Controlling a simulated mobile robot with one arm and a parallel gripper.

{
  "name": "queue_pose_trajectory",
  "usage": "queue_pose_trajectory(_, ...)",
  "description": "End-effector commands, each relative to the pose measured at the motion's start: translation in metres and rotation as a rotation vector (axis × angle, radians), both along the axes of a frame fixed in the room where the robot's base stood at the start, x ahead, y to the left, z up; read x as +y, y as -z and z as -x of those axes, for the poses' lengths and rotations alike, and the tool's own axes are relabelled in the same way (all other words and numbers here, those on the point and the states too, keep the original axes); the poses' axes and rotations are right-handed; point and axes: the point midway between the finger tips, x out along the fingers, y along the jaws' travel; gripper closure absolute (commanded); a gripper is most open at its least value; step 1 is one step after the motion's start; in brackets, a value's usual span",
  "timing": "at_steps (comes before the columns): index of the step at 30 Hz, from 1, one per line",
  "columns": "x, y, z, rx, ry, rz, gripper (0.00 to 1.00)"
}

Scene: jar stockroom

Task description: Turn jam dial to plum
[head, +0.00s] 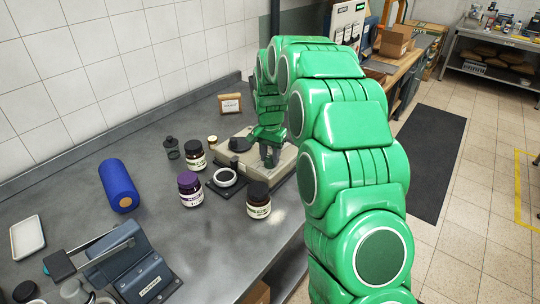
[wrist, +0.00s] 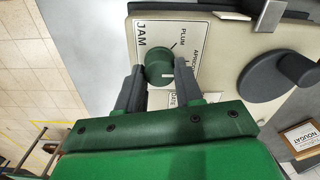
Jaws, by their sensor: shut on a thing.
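The jam dial (wrist: 158,58) is a round green knob on a pale label plate marked JAM, seen in the wrist view. PLUM (wrist: 182,39) is printed at its upper right, with a dark tick beside it. Another word, partly cut off by my finger, is to its right. A short white mark shows on the knob's lower right, not at PLUM. My gripper (wrist: 158,80) is shut on the knob, one finger on each side. In the head view my gripper (head: 268,152) is over the beige machine (head: 284,168) and the dial is hidden.
Around the machine stand dark-lidded jars (head: 259,202), a purple-lidded jar (head: 190,190) and a round white-rimmed dish (head: 225,177). A blue roll (head: 119,186) lies at left. A framed NOUGAT card (wrist: 302,136) stands near the machine.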

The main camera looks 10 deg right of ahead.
Motion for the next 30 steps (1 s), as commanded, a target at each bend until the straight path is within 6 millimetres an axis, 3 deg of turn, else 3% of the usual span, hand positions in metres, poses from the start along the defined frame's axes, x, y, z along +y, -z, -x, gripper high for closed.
queue_pose_trajectory(11,0.0003,-0.0003,-0.0002,0.0,-0.133,0.0,0.95)
queue_pose_trajectory(30,0.0013,-0.0006,-0.0007,-0.001,-0.668,-0.001,0.95)
